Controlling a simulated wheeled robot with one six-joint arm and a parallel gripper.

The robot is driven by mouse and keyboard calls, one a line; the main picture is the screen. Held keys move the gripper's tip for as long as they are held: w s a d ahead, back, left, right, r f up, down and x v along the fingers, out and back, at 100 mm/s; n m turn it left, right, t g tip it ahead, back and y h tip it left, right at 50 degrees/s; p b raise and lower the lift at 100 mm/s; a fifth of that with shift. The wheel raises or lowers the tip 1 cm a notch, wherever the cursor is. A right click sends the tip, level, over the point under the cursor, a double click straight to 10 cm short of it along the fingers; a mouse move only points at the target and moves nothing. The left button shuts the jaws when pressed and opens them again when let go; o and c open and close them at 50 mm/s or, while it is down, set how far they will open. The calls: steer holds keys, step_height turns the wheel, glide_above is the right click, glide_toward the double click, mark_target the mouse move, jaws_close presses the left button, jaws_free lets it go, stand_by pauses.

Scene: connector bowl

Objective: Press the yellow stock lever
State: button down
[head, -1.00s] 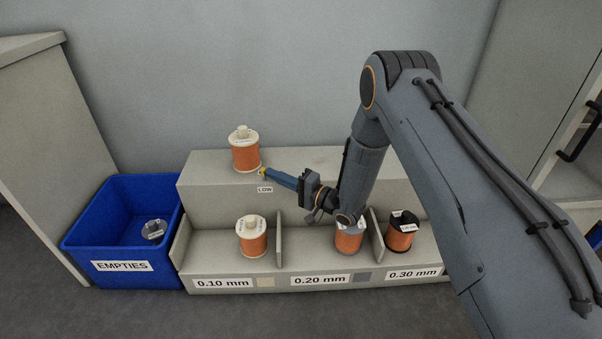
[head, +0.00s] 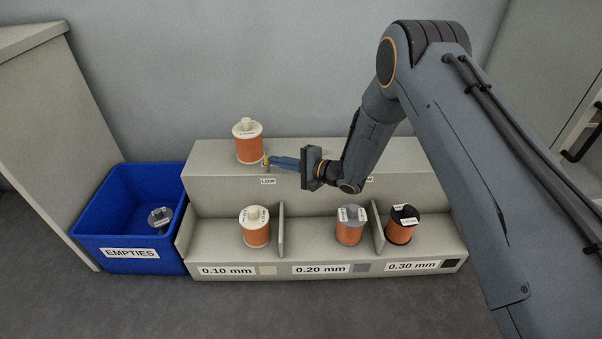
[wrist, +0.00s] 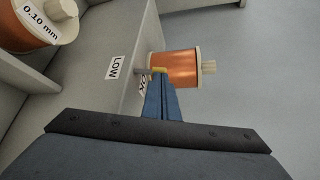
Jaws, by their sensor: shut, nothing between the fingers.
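The yellow stock lever (head: 266,161) is a small yellow piece on the upper step, above the LOW label and beside the upper spool. In the wrist view its yellow end (wrist: 158,70) shows right at my fingertips, with a short grey rod beside it. My gripper (head: 274,162) is shut and empty, its blue fingers pointing left at the lever. In the wrist view the gripper (wrist: 160,82) partly covers the lever; I cannot tell whether they touch.
A copper spool (head: 248,143) stands on the upper step just behind the lever. Below, spools stand in the 0.10 mm (head: 255,227), 0.20 mm (head: 350,227) and 0.30 mm (head: 401,226) bays. A blue EMPTIES bin (head: 130,255) stands at left, with a clear empty spool inside.

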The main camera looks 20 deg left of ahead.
steer(key=p+v, duration=0.5)
steer(key=v, duration=1.8)
steer(key=shift+s+d+f, duration=0.25)
steer(key=shift+d+f, duration=0.05)
steer(key=shift+d, duration=0.15)
